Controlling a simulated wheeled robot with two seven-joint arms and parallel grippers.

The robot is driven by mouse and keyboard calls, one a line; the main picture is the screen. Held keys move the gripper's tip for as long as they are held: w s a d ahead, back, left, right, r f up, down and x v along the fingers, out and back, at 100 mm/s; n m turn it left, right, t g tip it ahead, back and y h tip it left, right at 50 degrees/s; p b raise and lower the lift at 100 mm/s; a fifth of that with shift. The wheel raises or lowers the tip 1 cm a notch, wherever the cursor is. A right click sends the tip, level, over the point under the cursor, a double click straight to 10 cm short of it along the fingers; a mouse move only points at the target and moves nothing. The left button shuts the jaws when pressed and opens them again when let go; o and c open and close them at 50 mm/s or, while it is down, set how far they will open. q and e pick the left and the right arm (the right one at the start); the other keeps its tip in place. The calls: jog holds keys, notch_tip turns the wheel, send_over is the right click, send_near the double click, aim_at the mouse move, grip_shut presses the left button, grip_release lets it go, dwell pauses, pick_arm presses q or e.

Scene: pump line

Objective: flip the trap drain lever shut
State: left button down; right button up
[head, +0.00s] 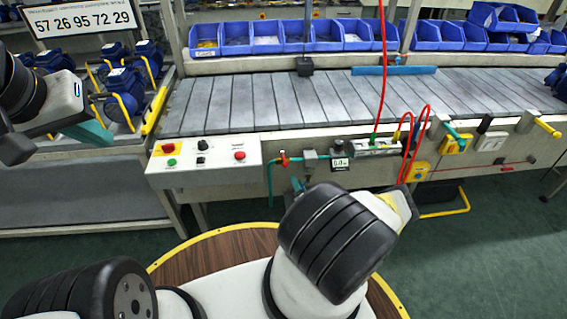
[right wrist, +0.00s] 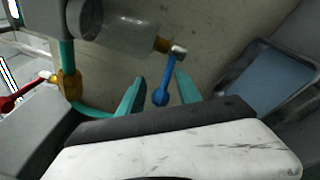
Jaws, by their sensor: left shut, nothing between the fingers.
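The trap drain lever (right wrist: 164,80) is blue with a ball end, in the right wrist view. It hangs down in the picture from a pale hub beside a brass fitting (right wrist: 162,45) at the end of the clear trap bowl (right wrist: 128,36). My right gripper (right wrist: 158,88) is open, with one teal finger on each side of the lever and gaps showing at both sides. I cannot tell how far the tips are from it in depth. In the head view my own arm hides the lever. My left gripper (head: 99,132) is shut and empty at the far left.
A grey-blue tray (right wrist: 268,82) lies at right in the wrist view. A button panel (head: 205,163) and small gauge (head: 340,163) line the conveyor (head: 290,100) front.

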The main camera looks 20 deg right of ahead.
jog(key=s, duration=0.7)
jog(key=shift+s+a, duration=0.25)
jog(key=shift+s, duration=0.15)
